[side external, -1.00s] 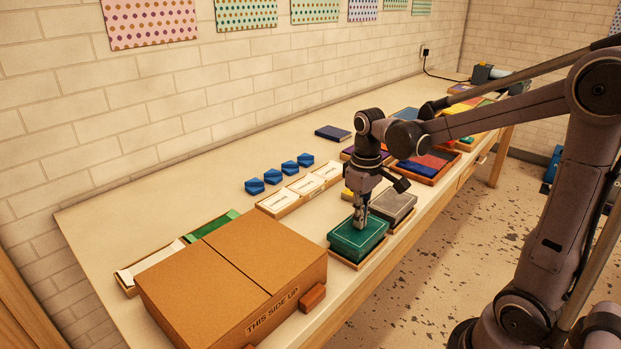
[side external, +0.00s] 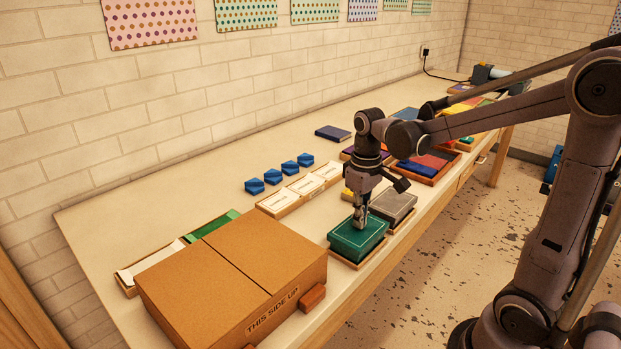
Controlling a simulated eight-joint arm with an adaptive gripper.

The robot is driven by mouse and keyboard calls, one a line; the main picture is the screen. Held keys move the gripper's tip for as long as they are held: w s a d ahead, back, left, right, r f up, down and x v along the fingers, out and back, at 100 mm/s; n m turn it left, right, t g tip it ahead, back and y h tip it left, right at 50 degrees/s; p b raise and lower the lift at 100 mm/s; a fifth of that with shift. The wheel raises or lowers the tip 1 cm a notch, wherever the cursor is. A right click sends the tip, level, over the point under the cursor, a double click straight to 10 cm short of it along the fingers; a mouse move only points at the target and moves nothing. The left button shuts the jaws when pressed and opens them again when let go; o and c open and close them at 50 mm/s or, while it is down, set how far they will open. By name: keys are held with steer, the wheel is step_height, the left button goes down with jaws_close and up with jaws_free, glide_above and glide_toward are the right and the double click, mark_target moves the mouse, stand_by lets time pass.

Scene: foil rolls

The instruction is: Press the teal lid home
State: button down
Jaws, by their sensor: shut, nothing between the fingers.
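The teal lid (side external: 350,239) tops a box in a shallow wooden tray (side external: 346,263) near the table's front edge. My gripper (side external: 360,226) is shut and empty, pointing down over the lid's upper right part. Its fingertips look to be on the lid's top or very close to it. The lid looks about level. The fingers hide a small part of its top, and I cannot tell from here whether any gap is left under its rim.
A grey box (side external: 393,204) stands just behind the teal one. A large cardboard box (side external: 235,275) is at front left. White card trays (side external: 305,186) and several blue blocks (side external: 273,177) lie toward the wall. Bare tabletop lies left of the teal box.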

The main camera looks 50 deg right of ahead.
steer(key=shift+f, duration=0.7)
stand_by(1.6)
step_height(320, 180, up, 8)
stand_by(1.1)
steer(key=s+a+f+t, duration=0.2)
steer(key=s+a+t, duration=0.3)
steer(key=a+t, duration=0.2)
steer(key=shift+s+a+f, duration=0.15)
steer(key=shift+a+f, duration=0.25)
steer(key=shift+a, duration=0.85)
